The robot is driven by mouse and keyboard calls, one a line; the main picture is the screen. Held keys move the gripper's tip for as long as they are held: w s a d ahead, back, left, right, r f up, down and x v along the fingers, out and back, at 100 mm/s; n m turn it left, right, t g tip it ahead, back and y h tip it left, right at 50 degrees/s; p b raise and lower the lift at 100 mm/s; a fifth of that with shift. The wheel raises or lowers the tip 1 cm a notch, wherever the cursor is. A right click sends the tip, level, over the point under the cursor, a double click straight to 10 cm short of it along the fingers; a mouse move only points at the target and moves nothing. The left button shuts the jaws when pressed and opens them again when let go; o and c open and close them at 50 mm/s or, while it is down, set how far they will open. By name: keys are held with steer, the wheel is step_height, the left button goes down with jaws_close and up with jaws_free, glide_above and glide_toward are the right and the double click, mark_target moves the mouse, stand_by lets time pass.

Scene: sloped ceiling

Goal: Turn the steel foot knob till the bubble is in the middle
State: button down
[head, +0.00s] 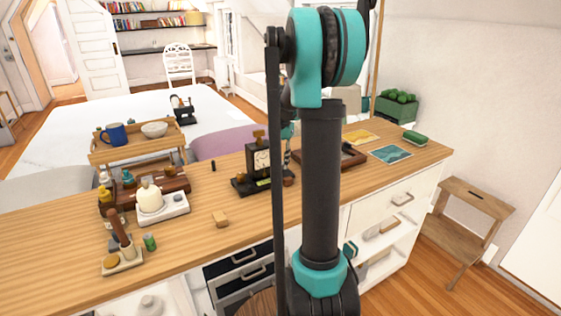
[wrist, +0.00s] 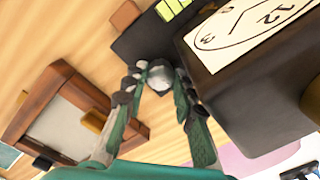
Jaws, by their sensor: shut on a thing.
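A dark clock (head: 259,158) with a cream dial stands on a black base (head: 241,186) on the wooden counter. In the wrist view the clock's dial (wrist: 240,32) is close, at the upper right. A yellow-green level vial (wrist: 172,9) with dark lines lies on the base at the top edge; I cannot make out where its bubble is. The round grey steel foot knob (wrist: 159,74) is at the base's near end. My gripper (wrist: 155,80) is shut on it, one finger on each side. In the head view my arm hides most of the gripper and the knob.
A wood-framed tray (wrist: 22,123) lies beside my gripper in the wrist view. On the counter to the clock's left are a small wooden block (head: 220,219), a white scale with a kettle (head: 150,198) and a raised wooden rack (head: 103,157). A teal picture (head: 390,154) lies at right.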

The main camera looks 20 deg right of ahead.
steer(key=shift+n, duration=0.6)
steer(key=c, duration=1.2)
jaws_free()
steer(key=shift+m, duration=0.3)
